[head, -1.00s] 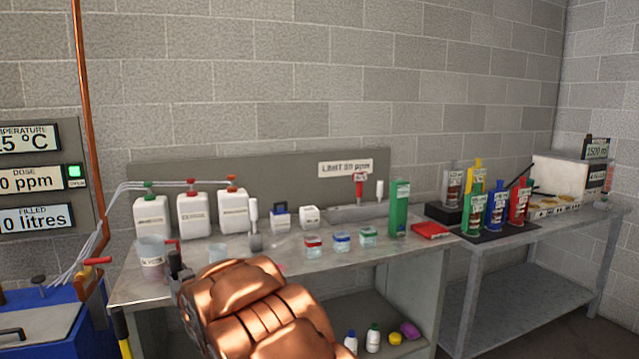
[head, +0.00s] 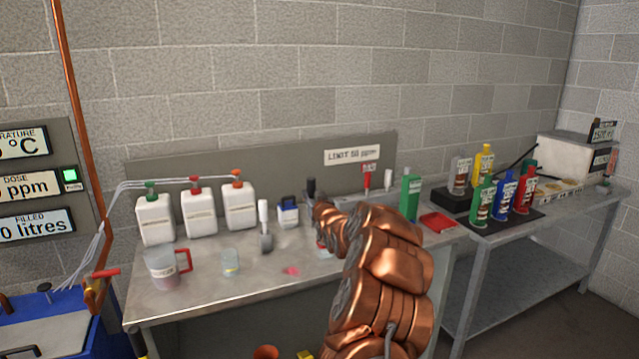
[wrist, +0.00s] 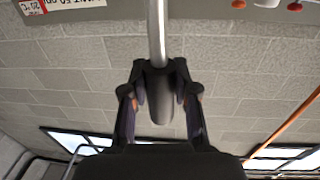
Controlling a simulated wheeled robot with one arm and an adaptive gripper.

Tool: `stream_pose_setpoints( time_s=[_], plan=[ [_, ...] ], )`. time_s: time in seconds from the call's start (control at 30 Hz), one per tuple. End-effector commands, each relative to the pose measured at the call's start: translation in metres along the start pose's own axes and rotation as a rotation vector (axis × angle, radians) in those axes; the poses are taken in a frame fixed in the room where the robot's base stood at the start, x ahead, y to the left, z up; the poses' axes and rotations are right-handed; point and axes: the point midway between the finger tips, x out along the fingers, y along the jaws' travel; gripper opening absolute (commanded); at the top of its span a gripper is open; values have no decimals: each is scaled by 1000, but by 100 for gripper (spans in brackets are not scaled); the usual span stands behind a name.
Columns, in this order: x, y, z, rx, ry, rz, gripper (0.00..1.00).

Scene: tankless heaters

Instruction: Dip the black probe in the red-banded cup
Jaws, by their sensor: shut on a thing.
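My gripper (wrist: 159,82) is shut on the black probe (wrist: 160,106), whose dark rounded handle sits between the fingers in the wrist view. A grey rod (wrist: 157,32) runs from it to the top edge of that view. In the head view my copper-coloured arm reaches over the bench and hides most of the gripper; a dark piece (head: 311,187) shows at its end. A small part of the red-banded cup (head: 322,250) shows just left of my arm. The blue-banded and green-banded cups are hidden behind the arm. The probe's tip is out of sight.
A jug with a red handle (head: 166,268), a clear beaker (head: 230,262) and a white-handled tool (head: 264,228) stand on the left of the bench. White canisters (head: 197,214) stand behind. A green box (head: 410,196) and red booklet (head: 437,222) are to the right.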

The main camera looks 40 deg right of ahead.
Motion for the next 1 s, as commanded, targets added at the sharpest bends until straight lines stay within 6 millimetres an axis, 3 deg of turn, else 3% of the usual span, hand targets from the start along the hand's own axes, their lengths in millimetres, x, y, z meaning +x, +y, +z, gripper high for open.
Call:
stream_pose_setpoints(
  time_s=[0.1, 0.23, 0.57, 1.0],
  plan=[
    [-4, 33, -2, 1, -3, 37, 0],
    [-6, 50, 0, 1, -4, 55, 0],
    [-6, 52, 10, 0, -4, 58, 0],
    [-6, 50, 44, 0, -2, 56, 0]
  ],
)
